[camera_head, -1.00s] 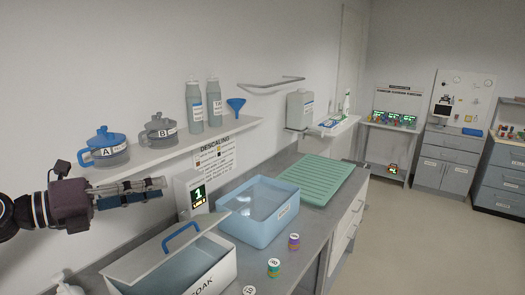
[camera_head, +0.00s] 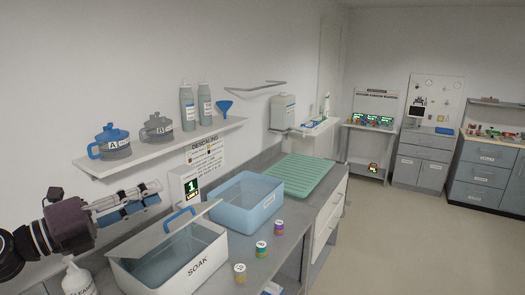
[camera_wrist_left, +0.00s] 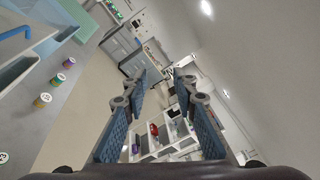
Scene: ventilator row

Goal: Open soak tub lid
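The white soak tub (camera_head: 205,266), marked SOAK, stands at the near end of the grey counter. Its pale lid (camera_head: 150,240) is tilted up along the wall side, with a blue loop handle (camera_head: 180,217) on it. The tub's inside shows between the lid and the front rim. My left gripper (camera_head: 155,192) is in the air above and behind the lid, apart from the handle. In the left wrist view its fingers (camera_wrist_left: 162,85) are spread with nothing between them. The handle also shows there at the upper left (camera_wrist_left: 15,33). My right gripper is out of view.
A blue open bin (camera_head: 240,205) stands beyond the tub, and a green ribbed mat (camera_head: 305,175) beyond that. Small coloured jars (camera_head: 262,249) line the counter's front. A small display box (camera_head: 185,188) and a shelf (camera_head: 160,150) with jugs are by the wall. A white bottle (camera_head: 77,280) stands left of the tub.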

